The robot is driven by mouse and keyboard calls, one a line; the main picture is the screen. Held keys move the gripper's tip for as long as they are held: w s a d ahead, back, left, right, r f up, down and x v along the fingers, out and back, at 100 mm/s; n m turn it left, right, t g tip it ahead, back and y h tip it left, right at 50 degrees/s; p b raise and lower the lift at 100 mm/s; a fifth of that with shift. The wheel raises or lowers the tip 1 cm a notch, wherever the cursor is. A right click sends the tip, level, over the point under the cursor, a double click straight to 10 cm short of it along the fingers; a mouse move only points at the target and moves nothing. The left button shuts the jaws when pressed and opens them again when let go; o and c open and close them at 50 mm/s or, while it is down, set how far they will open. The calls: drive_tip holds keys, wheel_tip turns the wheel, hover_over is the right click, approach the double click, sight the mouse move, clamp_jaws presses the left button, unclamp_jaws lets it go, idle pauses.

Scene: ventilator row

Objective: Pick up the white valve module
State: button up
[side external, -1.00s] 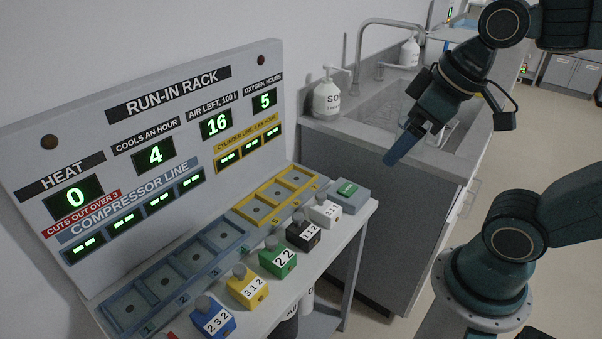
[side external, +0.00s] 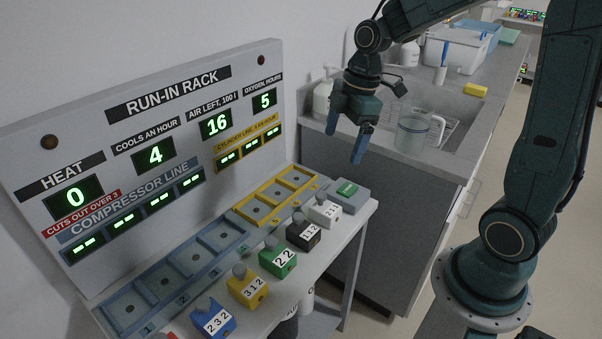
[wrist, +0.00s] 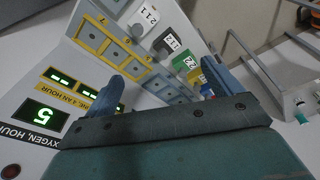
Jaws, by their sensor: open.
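The white valve module (side external: 324,211) is a small block with a grey knob on top and a "2 1 1" label on its front. It stands upright near the right end of the module row on the bench. In the wrist view the white module (wrist: 146,17) is at the top, beyond the fingertips. My gripper (side external: 346,143) is open and empty, with blue fingers pointing down. It is above the module and apart from it, in front of the sink counter. In the wrist view my gripper (wrist: 167,92) shows two fingers spread wide.
Black (side external: 303,234), green (side external: 278,259), yellow (side external: 248,289) and blue (side external: 213,318) modules stand left of it in a row. The rack panel (side external: 150,90) rises behind. A clear jug (side external: 414,133) stands on the counter.

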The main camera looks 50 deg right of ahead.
drive_tip(key=w+d+f+n+g+y, duration=0.1)
drive_tip(key=w+d+f+n, duration=0.15)
drive_tip(key=f, duration=0.25)
drive_tip(key=w+d+f+n+y, duration=0.1)
drive_tip(key=w+d+f+n, duration=0.15)
drive_tip(key=f, duration=0.35)
approach(324, 207)
drive_tip(key=shift+n, duration=0.4)
drive_tip(key=shift+x, duration=2.6)
drive_tip(key=shift+a, duration=0.1)
drive_tip(key=shift+x, duration=2.55)
drive_tip(key=shift+s, duration=0.1)
drive_tip(key=c, duration=1.3)
drive_tip(key=shift+r, duration=0.15)
wheel_tip(324, 207, up, 20)
drive_tip(key=shift+f, duration=0.1)
